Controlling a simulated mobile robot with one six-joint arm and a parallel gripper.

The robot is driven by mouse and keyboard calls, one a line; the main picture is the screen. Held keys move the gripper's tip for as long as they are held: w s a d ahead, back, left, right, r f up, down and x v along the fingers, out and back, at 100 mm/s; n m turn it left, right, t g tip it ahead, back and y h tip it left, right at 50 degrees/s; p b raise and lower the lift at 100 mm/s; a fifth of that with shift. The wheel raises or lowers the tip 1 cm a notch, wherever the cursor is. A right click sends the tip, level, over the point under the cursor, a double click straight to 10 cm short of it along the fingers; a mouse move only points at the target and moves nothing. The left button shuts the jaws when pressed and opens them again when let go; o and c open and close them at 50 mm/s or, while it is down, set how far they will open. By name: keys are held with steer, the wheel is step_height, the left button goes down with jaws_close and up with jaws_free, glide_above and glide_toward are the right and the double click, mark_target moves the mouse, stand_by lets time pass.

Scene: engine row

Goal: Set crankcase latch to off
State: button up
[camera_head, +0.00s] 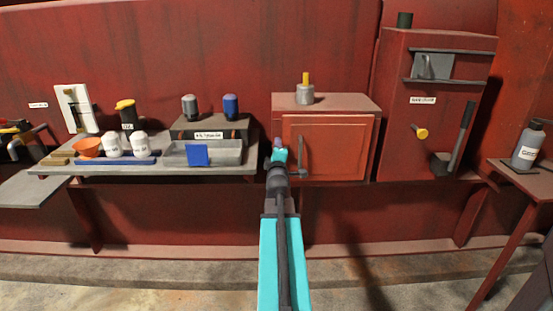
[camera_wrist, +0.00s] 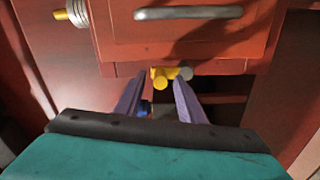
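The red cabinet (camera_head: 329,151) stands just beyond my gripper (camera_head: 278,153), with a grey upright handle (camera_head: 302,156) on its door. In the wrist view the door (camera_wrist: 200,40) appears turned sideways. A small yellow latch-like piece (camera_wrist: 160,76) with a grey round part sits by the door's edge. I cannot read a label tying it to the crankcase. My gripper (camera_wrist: 159,84) is open, its two purple fingers apart, with the yellow piece just beyond and between the tips. Contact cannot be told. In the head view my arm hides this piece.
A grey cylinder with a yellow post (camera_head: 305,91) tops the cabinet. At the right, a tall red cabinet (camera_head: 400,75) carries a yellow knob (camera_head: 421,133) and a dark lever (camera_head: 462,135). A shelf (camera_head: 170,168) with jars, an orange bowl and trays lies left.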

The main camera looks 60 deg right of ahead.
steer(key=b+v, duration=0.5)
steer(key=b, duration=0.2)
steer(key=shift+s+a+f, duration=0.1)
steer(key=shift+f, duration=0.1)
stand_by(0.4)
steer(key=b, duration=0.4)
steer(key=b, duration=0.5)
steer(key=shift+s+a, duration=0.15)
steer(key=shift+a, duration=0.1)
steer(key=b+v, duration=0.2)
steer(key=b, duration=0.6)
steer(key=shift+r+b, duration=0.1)
steer(key=shift+b, duration=0.3)
steer(key=shift+b+v, duration=1.75)
steer(key=shift+v, duration=1.1)
